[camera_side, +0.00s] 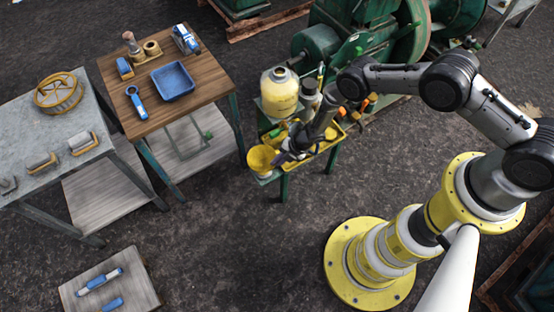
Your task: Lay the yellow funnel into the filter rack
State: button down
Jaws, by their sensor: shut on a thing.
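The yellow funnel (261,158) is at the left end of the small green stand, with its wide round mouth facing up. My gripper (281,157) is at the funnel's right side, its dark fingers shut on it. Whether the funnel touches the stand under it cannot be told from here. A round yellow-rimmed frame with crossing bars (58,92), which looks like the filter rack, sits at the back of the grey table on the left, far from my gripper.
A yellow tray (329,146) and a pale yellow jug (279,91) are close to my gripper on the green stand. A wooden table (205,90) holds a blue bin (172,81) and tools. Several small holders occupy the grey table's (25,125) front.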

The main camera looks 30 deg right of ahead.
jog(key=shift+f, duration=0.65)
jog(key=shift+f, duration=0.2)
jog(key=c, duration=0.9)
grip_release()
jog(key=shift+c, duration=0.2)
jog(key=v, duration=1.3)
jog(key=shift+r, duration=0.4)
jog(key=shift+s+d, duration=0.1)
jog(key=shift+d, duration=0.05)
